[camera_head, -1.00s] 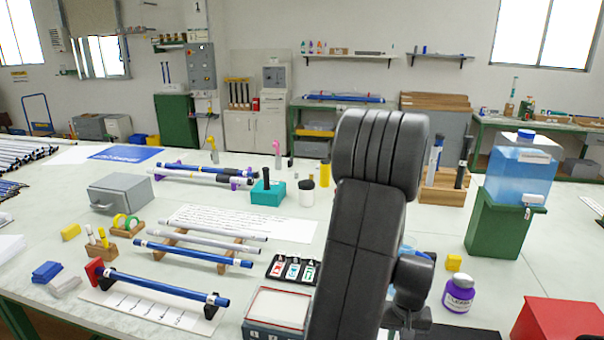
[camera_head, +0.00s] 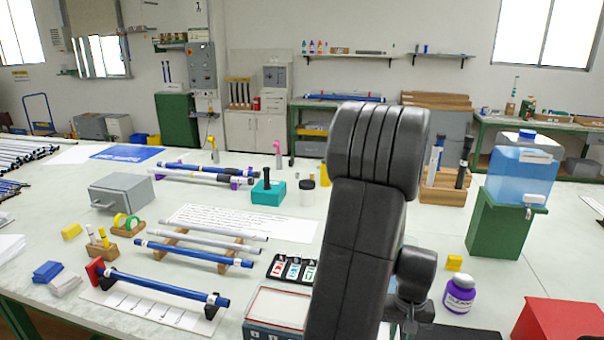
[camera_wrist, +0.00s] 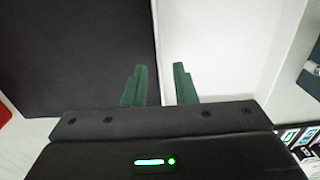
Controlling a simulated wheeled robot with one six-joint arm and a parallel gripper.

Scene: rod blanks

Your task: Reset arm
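My gripper (camera_wrist: 160,86) shows in the wrist view with its two green fingers apart and nothing between them. Below the fingers lie a black flat surface on the left and a white surface on the right. In the head view my arm stands upright at the right of centre, and it hides part of the table. The gripper itself is not clearly visible there. Blue and grey rods (camera_head: 194,256) lie on wooden supports, and another blue rod (camera_head: 165,288) rests on a holder at the front.
A white-topped box (camera_head: 280,307) stands left of my arm, with a tray of coloured tiles (camera_head: 293,268) behind it. A purple-white bottle (camera_head: 459,294), a red box (camera_head: 556,320) and a blue water tank (camera_head: 521,172) on a green stand are to the right. Open tabletop lies between them.

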